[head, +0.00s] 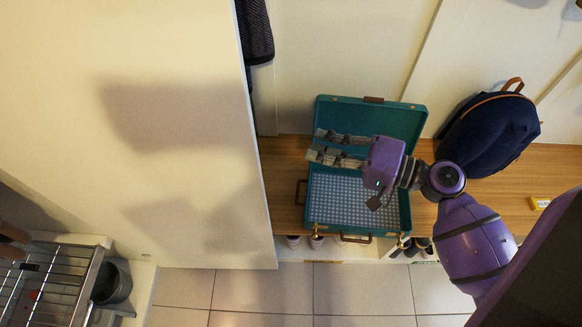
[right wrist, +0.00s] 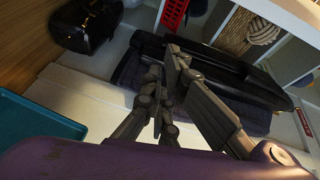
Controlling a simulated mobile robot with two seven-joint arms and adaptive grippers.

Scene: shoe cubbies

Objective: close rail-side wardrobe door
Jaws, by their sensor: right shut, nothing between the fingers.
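A large cream wardrobe door panel (head: 185,130) stands open across the left of the head view. Its free edge runs down just left of the teal suitcase. My right gripper (head: 318,145) is over the open suitcase, its fingers pointing left toward the door edge, with a gap between them and the door. It is shut and empty; its fingers also show in the right wrist view (right wrist: 170,80). The door does not show clearly in the right wrist view.
The teal suitcase (head: 408,212) lies open on a wooden bench (head: 555,165). A navy backpack (head: 492,130) is to its right. Dark clothing (head: 257,35) hangs behind the door. A wire rack (head: 62,290) and grey bucket (head: 118,282) stand lower left. Tiled floor (head: 330,290) is clear.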

